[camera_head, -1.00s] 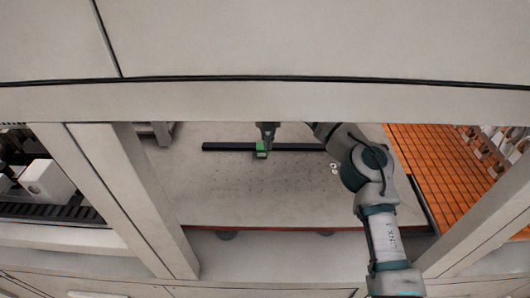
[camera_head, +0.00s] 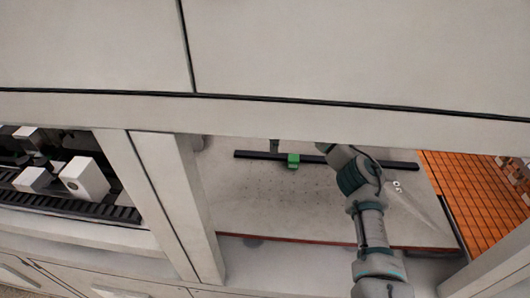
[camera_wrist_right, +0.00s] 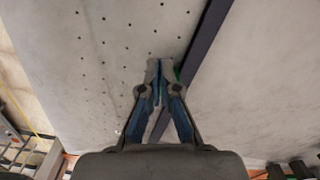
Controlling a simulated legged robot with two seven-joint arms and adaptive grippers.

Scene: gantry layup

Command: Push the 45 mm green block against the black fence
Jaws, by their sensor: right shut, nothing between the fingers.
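The green block (camera_head: 293,161) sits on the perforated plate at the near side of the black fence (camera_head: 335,160). It overlaps the fence in the head view, and I cannot tell whether a thin gap remains. My right gripper (camera_head: 275,146) shows partly below the beam, left of the block and apart from it in the picture. In the wrist view my right gripper (camera_wrist_right: 159,66) is shut and empty. A green sliver of the block (camera_wrist_right: 178,70) shows between the fingers and the fence (camera_wrist_right: 207,40); the fingers hide the rest. My left gripper is not in view.
A pale beam (camera_head: 300,112) crosses above the plate (camera_head: 265,205) and hides its far part. A post (camera_head: 175,200) stands at left. White blocks (camera_head: 84,178) lie on a dark conveyor at left. An orange grid surface (camera_head: 465,195) is at right. The plate's front is clear.

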